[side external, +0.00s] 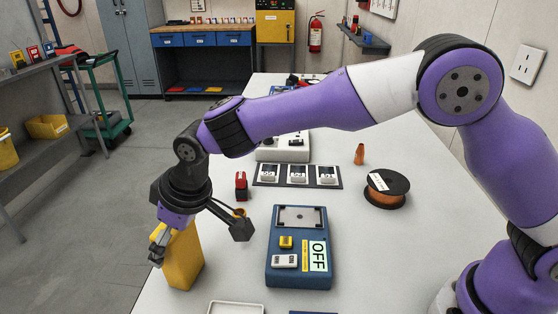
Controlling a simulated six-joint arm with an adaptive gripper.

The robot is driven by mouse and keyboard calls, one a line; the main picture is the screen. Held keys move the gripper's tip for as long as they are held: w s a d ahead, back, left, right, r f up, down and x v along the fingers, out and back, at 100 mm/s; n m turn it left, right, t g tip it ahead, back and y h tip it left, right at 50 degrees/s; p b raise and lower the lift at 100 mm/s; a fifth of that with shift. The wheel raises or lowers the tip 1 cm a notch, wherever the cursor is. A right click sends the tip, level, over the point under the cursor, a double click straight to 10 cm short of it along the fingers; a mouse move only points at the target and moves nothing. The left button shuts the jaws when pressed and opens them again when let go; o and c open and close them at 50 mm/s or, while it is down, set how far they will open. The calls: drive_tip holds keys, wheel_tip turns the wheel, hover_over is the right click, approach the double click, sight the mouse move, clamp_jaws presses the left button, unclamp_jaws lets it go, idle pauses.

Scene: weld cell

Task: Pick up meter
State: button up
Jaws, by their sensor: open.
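A yellow upright block-shaped body (185,262) stands at the left edge of the white table; it looks like the meter, but no dial or display shows on its visible sides. My gripper (161,246) is open and points down at the upper left part of this body. Its fingers overlap the body in the side external view, and I cannot tell whether they touch it. The top of the body is partly hidden behind my gripper.
A blue device (299,276) with an OFF label lies right of the yellow body. Behind are a red-and-black object (241,186), a switch panel (297,175), a copper wire spool (386,188) and a small orange cone (359,154). A white tray (236,307) sits at the front.

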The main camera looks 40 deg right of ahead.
drive_tip(key=c, duration=1.3)
drive_tip(key=shift+o, duration=0.2)
